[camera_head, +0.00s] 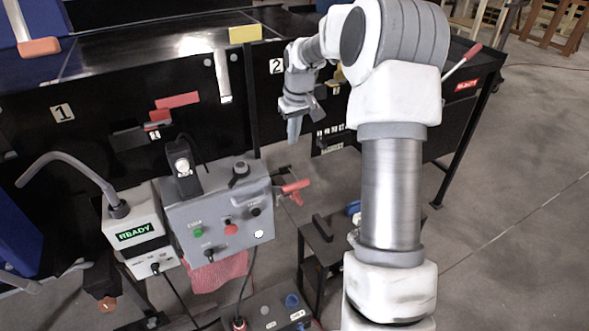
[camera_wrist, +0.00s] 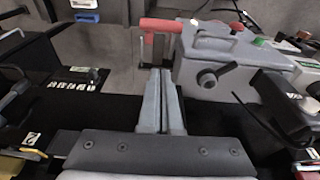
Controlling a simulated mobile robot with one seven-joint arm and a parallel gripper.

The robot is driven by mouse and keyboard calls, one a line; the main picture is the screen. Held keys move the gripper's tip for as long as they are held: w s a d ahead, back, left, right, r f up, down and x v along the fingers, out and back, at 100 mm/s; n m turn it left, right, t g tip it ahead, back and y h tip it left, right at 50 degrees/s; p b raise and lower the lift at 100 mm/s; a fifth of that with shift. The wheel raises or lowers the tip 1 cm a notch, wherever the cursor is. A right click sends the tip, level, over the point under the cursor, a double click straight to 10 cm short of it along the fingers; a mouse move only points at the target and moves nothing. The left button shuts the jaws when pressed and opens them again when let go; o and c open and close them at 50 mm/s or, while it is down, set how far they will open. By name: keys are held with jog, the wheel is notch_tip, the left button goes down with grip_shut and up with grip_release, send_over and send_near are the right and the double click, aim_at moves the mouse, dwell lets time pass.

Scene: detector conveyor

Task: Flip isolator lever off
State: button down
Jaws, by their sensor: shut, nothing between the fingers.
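The isolator lever, with a red handle (camera_head: 295,186), sticks out from the right side of the grey control box (camera_head: 185,218) in the head view. In the wrist view the red handle (camera_wrist: 160,25) lies just beyond my fingertips, beside the grey box (camera_wrist: 222,65). My gripper (camera_head: 294,134) points down above and behind the lever, apart from it. In the wrist view my gripper (camera_wrist: 160,75) has its two fingers together with nothing between them. The lever's pivot is hard to make out.
A white unit reading READY (camera_head: 137,233) stands left of the box. A black holder (camera_head: 182,168) and a knob (camera_head: 239,172) rise from the box top. The black conveyor side (camera_head: 100,110) lies behind. A small dark table (camera_head: 325,236) stands right of the box.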

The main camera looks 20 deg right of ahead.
jog(key=shift+w+d+f, duration=0.2)
jog(key=shift+d+f, duration=0.05)
jog(key=shift+f, duration=0.1)
jog(key=p, duration=0.1)
send_over(287, 188)
jog(key=w+d, duration=0.3)
jog(key=w, duration=0.1)
notch_tip(287, 188, down, 10)
jog(key=shift+s+d+f+p, duration=0.15)
jog(key=shift+s+f+p, duration=0.35)
jog(key=shift+s+f, duration=0.9)
jog(key=shift+f, duration=0.2)
